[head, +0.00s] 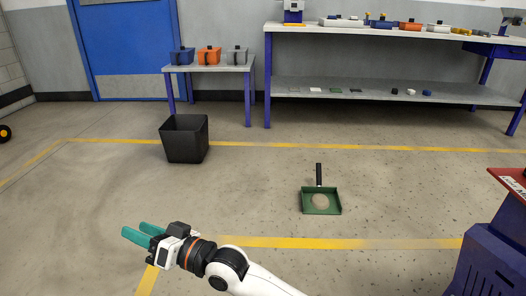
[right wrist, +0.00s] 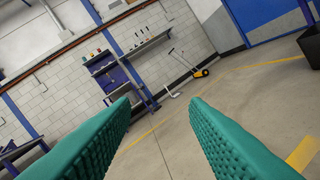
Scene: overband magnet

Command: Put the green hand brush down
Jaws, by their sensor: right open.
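I see no green hand brush in either view. A green dustpan (head: 334,209) with a black handle lies on the floor right of the middle in the head view. My right gripper (head: 134,230) is at the lower left of the head view, well left of the dustpan. Its teal fingers are apart, and the right wrist view shows nothing between them (right wrist: 158,100). My left gripper is in neither view.
A black bin (head: 184,140) stands on the floor ahead. Behind it, a small table (head: 210,68) holds blue, orange and grey boxes. A long workbench (head: 390,34) with a lower shelf stands at the back right. Purple machinery (head: 495,245) is at the right edge. The floor between is clear.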

